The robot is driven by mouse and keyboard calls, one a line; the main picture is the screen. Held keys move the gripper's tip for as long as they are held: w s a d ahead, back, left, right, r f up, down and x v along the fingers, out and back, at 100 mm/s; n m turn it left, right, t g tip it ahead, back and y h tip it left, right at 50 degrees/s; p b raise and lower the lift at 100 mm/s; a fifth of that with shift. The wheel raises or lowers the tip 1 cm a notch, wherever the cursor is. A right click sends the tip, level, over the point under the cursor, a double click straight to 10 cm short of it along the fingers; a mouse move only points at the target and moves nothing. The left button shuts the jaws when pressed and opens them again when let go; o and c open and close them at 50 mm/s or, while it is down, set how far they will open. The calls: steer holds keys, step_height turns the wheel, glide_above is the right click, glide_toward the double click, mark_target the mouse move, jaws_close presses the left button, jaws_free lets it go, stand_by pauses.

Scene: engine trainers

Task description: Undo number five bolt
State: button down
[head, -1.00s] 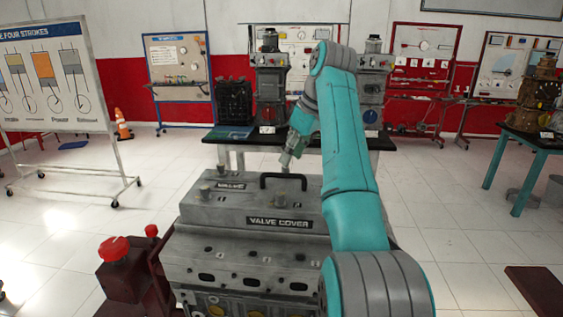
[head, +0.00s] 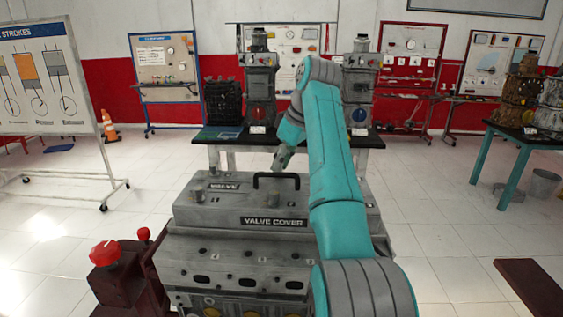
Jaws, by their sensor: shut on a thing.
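The grey valve cover (head: 222,212) lies on top of the engine block (head: 230,255) in front of me, with a black handle (head: 277,175) on it. Several bolts stand on the cover, including one near the left (head: 197,194) and one (head: 280,196) in front of the handle. My gripper (head: 279,168) points down at the cover's far side, just behind the handle. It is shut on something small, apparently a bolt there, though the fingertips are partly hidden. I cannot read that bolt's number. My arm hides the cover's right part.
A dark red stand with a red knob (head: 105,252) is at the front left. A black table (head: 367,141) with engines stands behind the cover. A teal table (head: 498,166) is at right, a white board (head: 40,80) at left.

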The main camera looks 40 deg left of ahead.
steer(key=shift+w+r+n+g, duration=0.15)
steer(key=shift+n+g, duration=0.65)
steer(key=shift+n, duration=1.6)
steer(key=c, duration=1.1)
jaws_free()
steer(key=shift+o, duration=0.2)
steer(key=shift+w+d+r, duration=0.1)
steer(key=shift+d+r, duration=0.1)
steer(key=shift+r, duration=0.15)
steer(key=w+d, duration=0.1)
steer(key=d, duration=0.2)
steer(key=w+d, duration=0.2)
steer(key=d, duration=0.2)
steer(key=w+d, duration=0.2)
steer(key=d, duration=0.1)
steer(key=shift+w+d, duration=0.15)
steer(key=shift+d, duration=0.25)
